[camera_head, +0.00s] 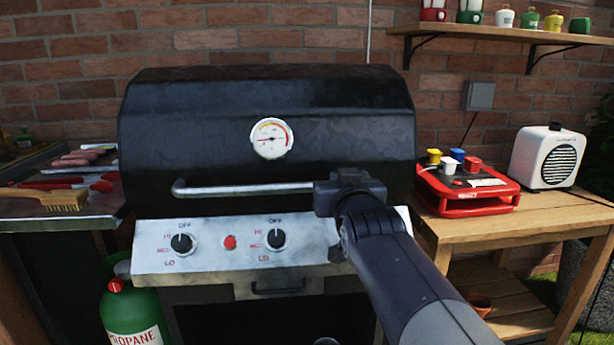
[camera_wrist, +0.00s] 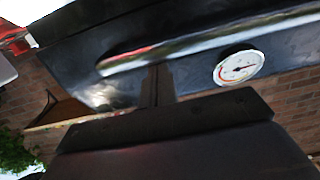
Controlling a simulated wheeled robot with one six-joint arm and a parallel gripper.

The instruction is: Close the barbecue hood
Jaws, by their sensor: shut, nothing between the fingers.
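The black barbecue hood (camera_head: 200,130) is down, its lower edge close above the silver control panel (camera_head: 205,262). A round thermometer (camera_head: 272,139) is on its front and also shows in the wrist view (camera_wrist: 238,68). The silver handle bar (camera_head: 250,190) runs across the hood's lower front. My gripper (camera_head: 345,188) is at the handle's right end, hiding that end. In the wrist view my gripper's fingers (camera_wrist: 157,84) are together and empty, right by the handle bar (camera_wrist: 200,42). I cannot tell whether they touch it.
A side shelf (camera_head: 70,222) with food and a brush (camera_head: 50,198) is at the left. A wooden table (camera_head: 545,220) with a red case (camera_head: 470,197) and a white radio (camera_head: 547,158) is at the right. A green propane tank (camera_head: 130,312) stands below left.

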